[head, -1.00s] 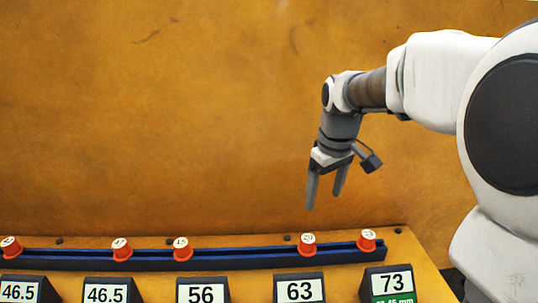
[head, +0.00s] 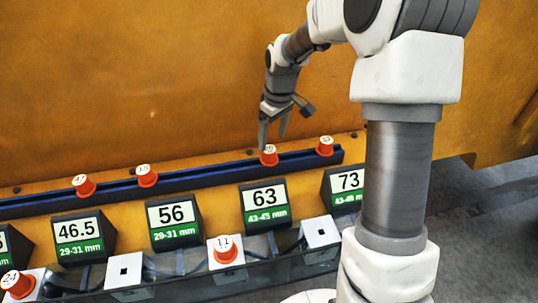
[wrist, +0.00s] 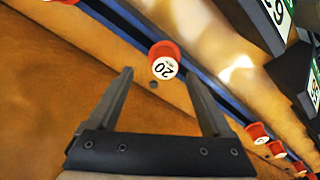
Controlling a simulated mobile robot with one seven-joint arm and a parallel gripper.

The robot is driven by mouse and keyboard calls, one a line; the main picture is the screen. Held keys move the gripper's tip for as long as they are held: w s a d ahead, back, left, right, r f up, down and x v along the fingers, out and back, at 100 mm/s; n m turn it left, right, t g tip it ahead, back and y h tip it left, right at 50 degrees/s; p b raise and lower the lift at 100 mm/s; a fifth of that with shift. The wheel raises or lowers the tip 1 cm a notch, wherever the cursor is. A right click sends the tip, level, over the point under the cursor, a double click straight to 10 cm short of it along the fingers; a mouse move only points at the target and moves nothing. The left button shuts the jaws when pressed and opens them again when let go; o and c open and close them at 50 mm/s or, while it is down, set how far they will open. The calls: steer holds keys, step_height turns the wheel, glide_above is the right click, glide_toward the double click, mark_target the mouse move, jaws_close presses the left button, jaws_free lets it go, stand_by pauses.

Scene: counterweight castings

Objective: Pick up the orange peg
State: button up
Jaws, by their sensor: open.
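Several orange pegs with white numbered tops are in view, and the task's words alone do not tell them apart. One orange peg marked 20 (head: 268,157) stands in the blue rail below my gripper (head: 273,141). In the wrist view this peg (wrist: 164,62) shows just beyond the fingertips, between their lines. My gripper (wrist: 158,76) is open and empty, pointing down. Other orange pegs stand in the rail to the right (head: 325,147) and left (head: 147,177). One marked 11 (head: 226,252) and one marked 24 (head: 18,285) sit on white blocks in front.
The long blue rail (head: 215,171) runs along the back, by an orange wall (head: 150,70). Black label stands, including 63 (head: 264,207) and 56 (head: 174,223), line up in front. White blocks with square holes, one empty (head: 124,271), sit in a tray nearer me.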

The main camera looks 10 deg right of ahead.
mark_target(269, 149)
steer(key=shift+w+a+f, duration=0.1)
steer(key=shift+a+f, duration=0.05)
steer(key=shift+f, duration=0.8)
steer(key=shift+s+a+f, duration=0.1)
steer(key=shift+a+f, duration=0.1)
steer(key=shift+f, duration=0.75)
steer(key=shift+w+a+f, duration=0.1)
steer(key=shift+a+f, duration=0.05)
steer(key=shift+f, duration=0.8)
steer(key=c, duration=1.2)
steer(key=shift+r, duration=0.15)
step_height(269, 149, up, 4)
steer(key=shift+r, duration=0.1)
steer(key=s+r, duration=0.2)
steer(key=s, duration=0.2)
steer(key=s+a+r, duration=0.1)
steer(key=s+r, duration=0.1)
steer(key=s, duration=0.1)
steer(key=s+r, duration=0.2)
steer(key=s, duration=0.2)
steer(key=shift+s+a+r, duration=0.25)
steer(key=shift+s+a, duration=0.05)
steer(key=shift+a, duration=0.05)
